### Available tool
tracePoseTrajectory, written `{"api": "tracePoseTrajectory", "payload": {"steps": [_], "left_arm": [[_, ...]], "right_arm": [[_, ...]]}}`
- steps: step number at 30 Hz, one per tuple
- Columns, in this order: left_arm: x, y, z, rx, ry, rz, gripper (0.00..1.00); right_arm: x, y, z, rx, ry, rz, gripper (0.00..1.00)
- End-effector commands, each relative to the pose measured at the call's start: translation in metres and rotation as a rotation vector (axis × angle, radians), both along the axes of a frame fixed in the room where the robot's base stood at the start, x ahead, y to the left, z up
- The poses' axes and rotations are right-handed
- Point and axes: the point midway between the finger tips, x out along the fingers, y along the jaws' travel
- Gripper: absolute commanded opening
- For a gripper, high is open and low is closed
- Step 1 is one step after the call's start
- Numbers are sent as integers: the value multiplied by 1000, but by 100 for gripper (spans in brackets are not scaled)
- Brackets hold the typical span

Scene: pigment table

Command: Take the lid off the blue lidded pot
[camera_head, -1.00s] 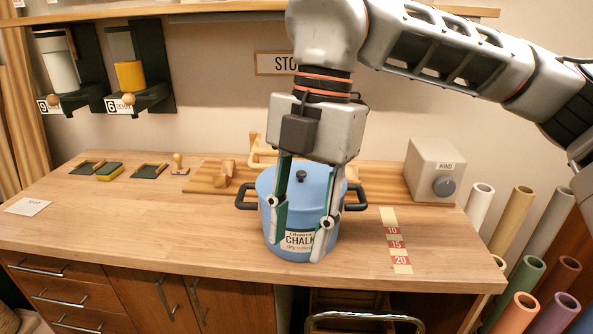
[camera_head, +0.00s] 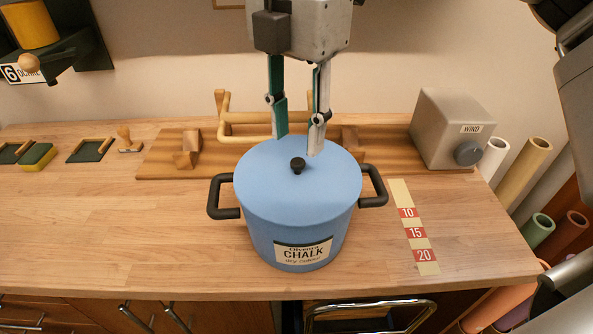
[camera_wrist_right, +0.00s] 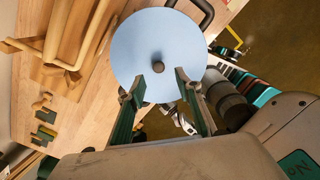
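The blue lidded pot (camera_head: 296,225) stands on the wooden table with a black handle on each side and a label reading CHALK. Its blue lid (camera_head: 265,180) is on, with a small black knob (camera_head: 298,165) at the centre. In the right wrist view the lid (camera_wrist_right: 150,35) shows as a round disc with its knob (camera_wrist_right: 158,67). My right gripper (camera_head: 298,143) is open and empty, its fingers pointing down just above and behind the knob. In the right wrist view its fingertips (camera_wrist_right: 158,80) lie apart on either side near the knob.
A grey WIND box (camera_head: 450,125) with a knob stands at the back right. A wooden stand (camera_head: 190,152) is behind the pot. A strip marked 10, 15, 20 (camera_head: 414,230) lies right of the pot. Paper rolls (camera_head: 525,165) stand off the right edge.

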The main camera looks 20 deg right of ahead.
Motion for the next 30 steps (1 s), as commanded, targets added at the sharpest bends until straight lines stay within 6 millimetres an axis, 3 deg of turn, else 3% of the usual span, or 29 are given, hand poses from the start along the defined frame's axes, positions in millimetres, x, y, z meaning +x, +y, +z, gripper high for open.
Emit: {"api": "tracePoseTrajectory", "payload": {"steps": [12,19,23,24,30], "left_arm": [[5,0,4,-1,-12,0,29],[6,0,4,-1,-13,0,29],[6,0,5,-1,-14,1,29],[6,0,5,-1,-14,1,29],[6,0,5,-1,-14,1,29]], "right_arm": [[1,-2,-49,0,4,2,34],[2,-2,-51,1,1,2,34],[2,-2,-51,1,1,2,3],[2,-2,-51,1,1,2,0],[2,-2,-50,1,1,1,0]]}}
